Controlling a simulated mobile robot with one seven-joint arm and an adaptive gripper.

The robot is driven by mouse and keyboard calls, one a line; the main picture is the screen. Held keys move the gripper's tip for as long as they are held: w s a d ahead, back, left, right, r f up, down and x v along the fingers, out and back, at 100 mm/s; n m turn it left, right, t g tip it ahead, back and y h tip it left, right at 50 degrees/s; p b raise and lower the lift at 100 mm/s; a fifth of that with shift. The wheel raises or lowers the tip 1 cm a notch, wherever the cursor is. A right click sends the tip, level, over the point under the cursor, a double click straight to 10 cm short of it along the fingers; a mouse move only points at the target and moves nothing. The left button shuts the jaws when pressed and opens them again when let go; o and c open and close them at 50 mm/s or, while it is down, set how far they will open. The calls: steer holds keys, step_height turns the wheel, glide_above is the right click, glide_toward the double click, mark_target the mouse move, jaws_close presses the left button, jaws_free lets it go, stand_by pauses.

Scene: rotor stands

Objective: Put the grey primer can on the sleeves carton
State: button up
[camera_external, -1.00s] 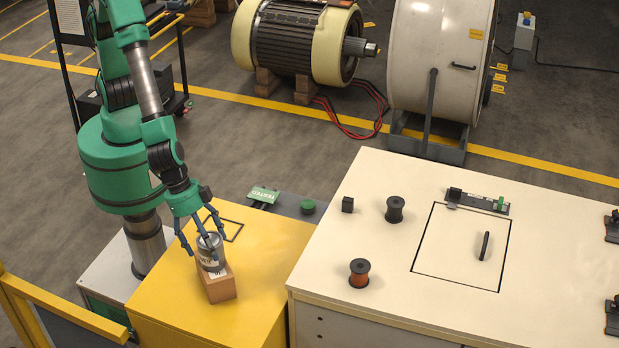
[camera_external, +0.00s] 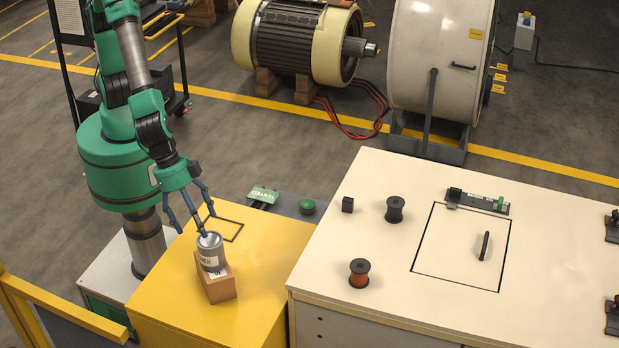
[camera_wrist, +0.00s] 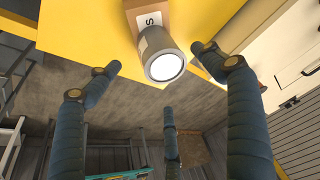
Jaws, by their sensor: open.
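The grey primer can (camera_external: 211,253) stands upright on the sleeves carton (camera_external: 219,286), a brown box on the yellow cabinet top. In the wrist view the can (camera_wrist: 160,58) shows its bright round end, with the carton (camera_wrist: 148,12) behind it. My gripper (camera_external: 193,228) is open and empty, above and to the upper left of the can. In the wrist view its fingers (camera_wrist: 165,90) are spread wide, with the can between the two outer ones. In the outside view one finger's tip overlaps the can's top edge; I cannot tell whether it touches.
The yellow cabinet top (camera_external: 165,300) is mostly clear around the carton and has a black outlined square (camera_external: 232,237). A green sign (camera_external: 263,195) and a green button (camera_external: 307,206) are behind. The cream bench (camera_external: 330,240) on the right holds spools.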

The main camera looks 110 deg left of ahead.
steer(key=v, duration=0.4)
steer(key=shift+s+r, duration=0.1)
steer(key=shift+r, duration=0.15)
stand_by(0.4)
steer(key=s+a+r+n, duration=0.1)
steer(key=s+a+r, duration=0.1)
steer(key=a+r, duration=0.75)
steer(key=s+a+r+n, duration=0.1)
steer(key=a+r, duration=0.5)
steer(key=a, duration=0.7)
steer(key=s+a+r, duration=0.4)
steer(key=s+a, duration=0.3)
steer(key=s, duration=0.1)
steer(key=s+a+r+t, duration=0.1)
steer(key=s+a+r, duration=0.2)
steer(key=s+a, duration=0.4)
steer(key=shift+s+r+y, duration=0.35)
steer(key=shift+s+y, duration=0.05)
steer(key=shift+s, duration=0.5)
